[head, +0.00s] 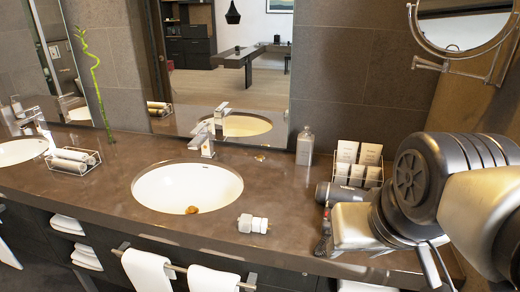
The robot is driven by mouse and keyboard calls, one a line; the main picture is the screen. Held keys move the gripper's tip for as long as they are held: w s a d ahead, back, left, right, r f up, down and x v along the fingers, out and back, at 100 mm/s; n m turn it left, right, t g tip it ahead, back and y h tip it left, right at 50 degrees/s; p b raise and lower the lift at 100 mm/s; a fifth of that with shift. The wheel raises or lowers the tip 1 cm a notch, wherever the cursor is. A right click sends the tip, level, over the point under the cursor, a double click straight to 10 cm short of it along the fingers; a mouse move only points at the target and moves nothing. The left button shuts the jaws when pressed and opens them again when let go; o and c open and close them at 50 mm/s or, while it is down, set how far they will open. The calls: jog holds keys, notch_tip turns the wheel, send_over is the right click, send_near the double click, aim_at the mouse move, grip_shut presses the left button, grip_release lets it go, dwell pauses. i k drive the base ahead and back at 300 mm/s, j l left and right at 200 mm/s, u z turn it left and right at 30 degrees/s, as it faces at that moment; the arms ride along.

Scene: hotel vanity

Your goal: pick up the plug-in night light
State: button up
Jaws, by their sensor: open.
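A small white block with a grey end (252,223), which looks like the plug-in night light, lies on the brown counter (130,185). It is near the front edge, right of and in front of the right-hand sink. My gripper (323,234) is to the right of it, low over the counter's front part and apart from it. The gripper is open, with nothing seen between its fingers. My arm comes in from the right and hides part of the counter there.
The white sink (187,188) has a small brown thing (191,210) in it. A wire basket of packets (357,168), a bottle (305,147) and a dark cylinder (325,192) stand or lie at the back right. White towels (148,270) hang below the front edge.

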aim_at(247, 223)
jog(key=u, duration=0.6)
jog(key=z, duration=2.2)
jog(key=k+j+u, duration=0.2)
jog(key=j+u, duration=0.65)
jog(key=j, duration=0.2)
jog(key=i+j+u, duration=0.15)
jog(key=j+u, duration=0.2)
jog(key=j, duration=0.1)
